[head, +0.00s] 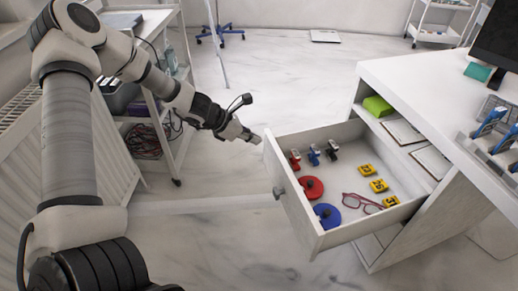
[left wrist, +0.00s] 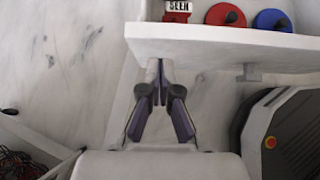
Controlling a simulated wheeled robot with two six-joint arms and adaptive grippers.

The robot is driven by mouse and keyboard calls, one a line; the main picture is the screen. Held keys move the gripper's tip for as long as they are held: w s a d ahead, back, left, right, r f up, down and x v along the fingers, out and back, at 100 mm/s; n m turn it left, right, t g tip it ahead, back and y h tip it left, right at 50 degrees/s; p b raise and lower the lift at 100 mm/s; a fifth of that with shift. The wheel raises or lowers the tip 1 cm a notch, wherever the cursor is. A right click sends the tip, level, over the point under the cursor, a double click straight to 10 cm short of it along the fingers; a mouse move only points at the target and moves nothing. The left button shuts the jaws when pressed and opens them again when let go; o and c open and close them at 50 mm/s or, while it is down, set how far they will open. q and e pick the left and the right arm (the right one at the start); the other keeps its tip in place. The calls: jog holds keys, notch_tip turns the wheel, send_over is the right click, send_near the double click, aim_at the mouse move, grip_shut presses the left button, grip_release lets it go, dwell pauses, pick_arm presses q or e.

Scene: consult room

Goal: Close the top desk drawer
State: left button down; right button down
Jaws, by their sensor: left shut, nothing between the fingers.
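The top desk drawer (head: 345,235) is pulled far out of the white desk (head: 448,92). Its round grey knob (head: 278,193) is on the outer face of the front panel. My left gripper (head: 257,139) is shut and empty, at the far left corner of the drawer front. In the left wrist view, the fingertips (left wrist: 160,66) are at the lower edge of the drawer front (left wrist: 225,45), to the left of the knob (left wrist: 248,73). I cannot tell whether they touch it. My right gripper is not in view.
The drawer holds red and blue discs (head: 312,187), small stamps (head: 313,155), yellow blocks (head: 379,185) and glasses (head: 361,202). A white cart (head: 160,95) stands at left. The floor before the drawer is clear.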

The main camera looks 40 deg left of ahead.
pick_arm(q)
jog(key=shift+w+d, duration=0.55)
jog(key=shift+w, duration=0.15)
jog(key=shift+r, duration=0.1)
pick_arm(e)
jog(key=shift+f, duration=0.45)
pick_arm(q)
jog(key=shift+w, duration=0.1)
